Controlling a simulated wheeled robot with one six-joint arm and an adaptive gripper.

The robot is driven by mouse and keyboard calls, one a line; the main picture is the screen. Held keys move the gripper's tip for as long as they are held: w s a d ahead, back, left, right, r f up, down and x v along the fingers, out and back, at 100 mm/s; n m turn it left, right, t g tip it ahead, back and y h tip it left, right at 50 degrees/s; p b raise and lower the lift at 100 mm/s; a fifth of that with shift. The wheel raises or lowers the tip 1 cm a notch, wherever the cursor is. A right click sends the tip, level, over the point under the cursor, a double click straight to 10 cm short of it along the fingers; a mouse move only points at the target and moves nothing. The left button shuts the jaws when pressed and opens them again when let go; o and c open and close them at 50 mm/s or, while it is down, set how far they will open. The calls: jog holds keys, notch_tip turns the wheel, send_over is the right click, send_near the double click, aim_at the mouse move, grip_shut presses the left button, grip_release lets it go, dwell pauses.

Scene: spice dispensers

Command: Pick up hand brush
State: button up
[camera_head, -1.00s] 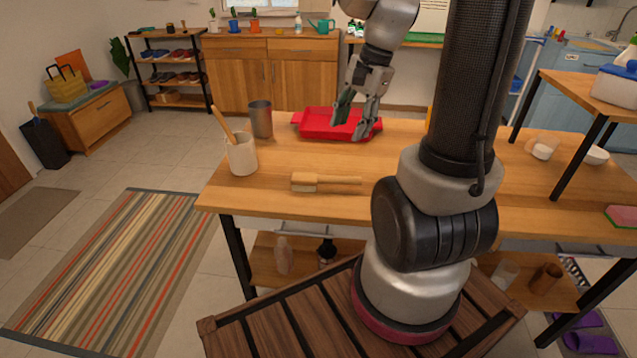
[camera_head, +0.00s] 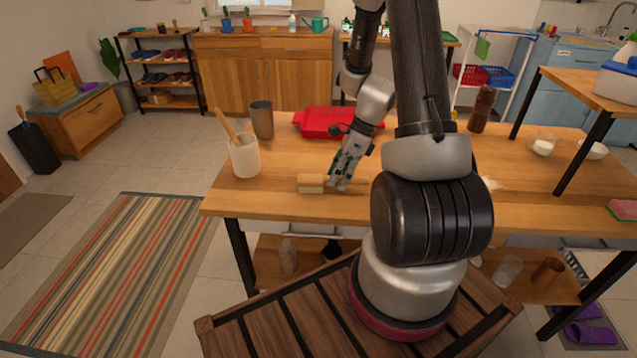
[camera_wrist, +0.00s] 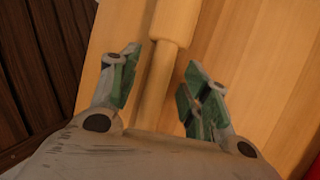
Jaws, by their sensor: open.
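The hand brush (camera_head: 311,183) lies flat on the wooden table near its front edge, its wide head to the left and its thin handle to the right. My gripper (camera_head: 339,183) is at the brush from above, over the handle just right of the head. In the wrist view the brush handle (camera_wrist: 155,90) runs between the two open fingers of my gripper (camera_wrist: 157,85), with a gap to each side. The wider head (camera_wrist: 174,20) is at the top of that view. The handle's far end is hidden behind my gripper's body there.
A white cup (camera_head: 245,158) with a wooden utensil and a grey metal cup (camera_head: 262,120) stand to the left. A red tray (camera_head: 318,122) lies behind my gripper. A brown pepper mill (camera_head: 481,110) stands at the right. The front left tabletop is clear.

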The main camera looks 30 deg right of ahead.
jog(key=shift+a+f, duration=0.15)
jog(key=shift+f, duration=0.15)
grip_shut()
jog(key=shift+r, duration=0.1)
notch_tip(320, 180, up, 10)
jog(key=shift+f, duration=0.1)
dwell(0.3)
